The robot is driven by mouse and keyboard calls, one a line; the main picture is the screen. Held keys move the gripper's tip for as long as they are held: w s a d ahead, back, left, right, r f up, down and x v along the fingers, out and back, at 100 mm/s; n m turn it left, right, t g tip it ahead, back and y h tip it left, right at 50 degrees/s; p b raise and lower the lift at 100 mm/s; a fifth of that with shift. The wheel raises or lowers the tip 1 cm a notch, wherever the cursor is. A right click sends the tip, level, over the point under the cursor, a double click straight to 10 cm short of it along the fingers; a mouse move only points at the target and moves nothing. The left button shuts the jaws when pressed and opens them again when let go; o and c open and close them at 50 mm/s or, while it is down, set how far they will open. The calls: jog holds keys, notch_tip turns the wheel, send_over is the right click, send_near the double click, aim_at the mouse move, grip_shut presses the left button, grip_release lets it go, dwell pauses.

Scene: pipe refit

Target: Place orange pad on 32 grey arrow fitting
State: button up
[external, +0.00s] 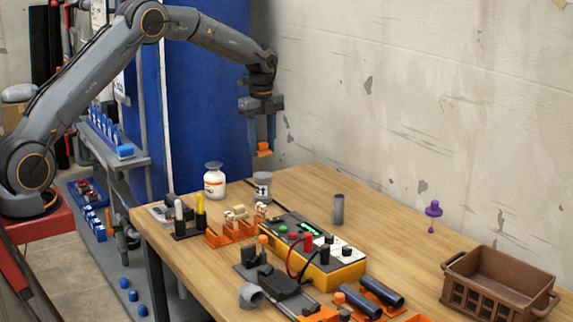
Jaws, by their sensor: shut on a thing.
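My gripper (263,144) is shut on the orange pad (264,151), which sits between its blue fingertips. It hangs in the air above the far-left end of the table. The grey fitting with a dark arrow mark (263,187) stands upright on the table, below the gripper in the picture. The pad and the fitting are apart, with a clear gap between them. The number on the fitting is too small to read.
A white bottle (215,182) stands left of the fitting. A plain grey cylinder (338,209), a yellow-black meter (318,255), orange holders (232,234), dark tubes (382,291) and a brown crate (500,280) are on the table (400,240). A wall rises behind.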

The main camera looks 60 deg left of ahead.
aim_at(262, 174)
jog(key=shift+f+p, duration=0.75)
jog(key=shift+f, duration=2.2)
jog(key=shift+f, duration=0.2)
jog(key=o, duration=1)
jog(key=shift+r, duration=0.1)
notch_tip(262, 174, up, 12)
jog(key=b, duration=0.3)
jog(key=shift+r+b, duration=0.15)
jog(key=shift+b, duration=0.2)
jog(key=s+d+f+n, duration=0.3)
jog(key=s+d+n, duration=0.2)
jog(key=s, duration=0.7)
jog(key=s+d+f+n, duration=0.3)
jog(key=s+d+n, duration=0.3)
jog(key=s, duration=0.7)
jog(key=s+d+f+n, duration=0.3)
jog(key=s+d+n, duration=0.3)
jog(key=s, duration=0.7)
jog(key=shift+f+n+t, duration=0.3)
jog(key=shift+f+n, duration=0.05)
jog(key=shift+n, duration=0.15)
